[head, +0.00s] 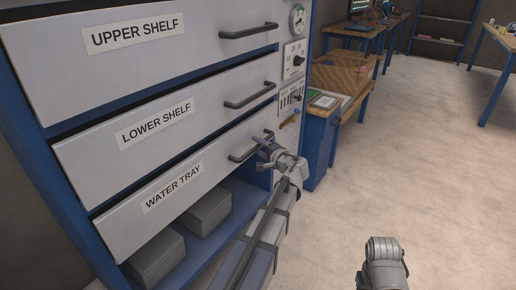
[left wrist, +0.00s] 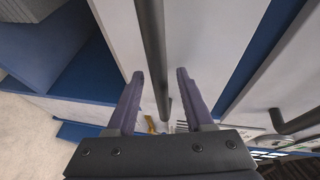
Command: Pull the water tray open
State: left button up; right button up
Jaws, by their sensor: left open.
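The water tray (head: 160,205) is the lowest labelled white drawer front in the blue cabinet, below the lower shelf front. Its dark bar handle (head: 238,157) is at the right end of the front. My left gripper (head: 264,146) is at the right end of this handle. In the left wrist view the handle bar (left wrist: 152,45) runs between the two fingers of my open left gripper (left wrist: 158,76), with space visible on both sides. Whether a finger touches the bar cannot be told. A grey part of my right arm shows at the bottom right, but its fingers do not.
The lower shelf (head: 90,155) and upper shelf (head: 60,55) fronts are above, with similar handles. Grey stacked blocks (head: 205,212) lie in the open space below the tray. A wooden box (head: 338,78) stands beyond the cabinet. The floor (head: 430,160) to the right is clear.

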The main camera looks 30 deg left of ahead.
pick_arm(q)
jog(key=shift+a, duration=0.2)
grip_shut()
dwell(0.3)
dwell(1.1)
